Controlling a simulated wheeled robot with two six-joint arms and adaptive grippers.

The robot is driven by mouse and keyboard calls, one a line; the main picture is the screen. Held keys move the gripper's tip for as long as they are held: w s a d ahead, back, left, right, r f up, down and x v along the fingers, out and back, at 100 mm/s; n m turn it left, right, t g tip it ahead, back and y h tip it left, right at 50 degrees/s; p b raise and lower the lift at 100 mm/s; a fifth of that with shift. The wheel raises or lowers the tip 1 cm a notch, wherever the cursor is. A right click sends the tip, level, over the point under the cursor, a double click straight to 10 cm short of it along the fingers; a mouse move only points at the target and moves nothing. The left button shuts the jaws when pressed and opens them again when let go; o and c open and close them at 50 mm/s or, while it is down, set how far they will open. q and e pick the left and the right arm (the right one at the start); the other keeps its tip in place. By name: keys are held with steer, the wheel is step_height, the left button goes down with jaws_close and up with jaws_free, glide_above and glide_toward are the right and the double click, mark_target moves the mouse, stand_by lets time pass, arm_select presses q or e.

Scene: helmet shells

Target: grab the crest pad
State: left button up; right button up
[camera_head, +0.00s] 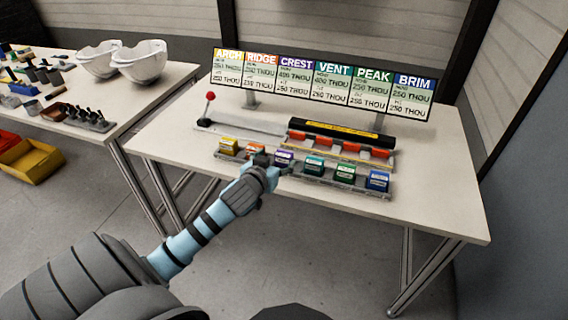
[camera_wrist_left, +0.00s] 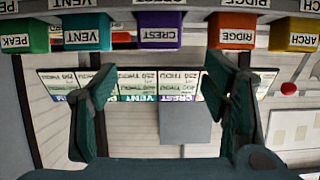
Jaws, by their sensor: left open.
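The crest pad is a purple block with a white CREST label (camera_head: 284,158), in the row of coloured pads on the table, between the orange ridge pad (camera_head: 256,150) and a green vent pad (camera_head: 314,164). In the left wrist view the crest pad (camera_wrist_left: 160,32) is at the top middle, ahead of and between the fingers. My left gripper (camera_wrist_left: 168,105) is open with nothing between its fingers. In the head view my left gripper (camera_head: 270,163) is right at the row, partly covering the ridge and crest pads. My right gripper is not in view.
The other pads, yellow arch (camera_head: 228,145), green peak (camera_head: 345,172) and blue brim (camera_head: 377,180), stand in the same rack. Behind are a black bar (camera_head: 342,134) over red blocks, a red-knobbed lever (camera_head: 210,97) and a sign board (camera_head: 322,84). The table front (camera_head: 420,215) is clear.

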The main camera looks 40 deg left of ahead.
mark_target(282, 156)
arm_select(q)
steer(key=x, duration=0.3)
steer(key=b+x, duration=0.1)
steer(key=x, duration=0.2)
steer(key=b+x, duration=0.1)
steer(key=x, duration=0.2)
steer(key=shift+s+d+f, duration=0.1)
steer(key=shift+s+f, duration=0.1)
steer(key=shift+f, duration=0.2)
steer(key=shift+s+r, duration=0.1)
steer(key=c, duration=1.2)
steer(key=shift+c, duration=0.2)
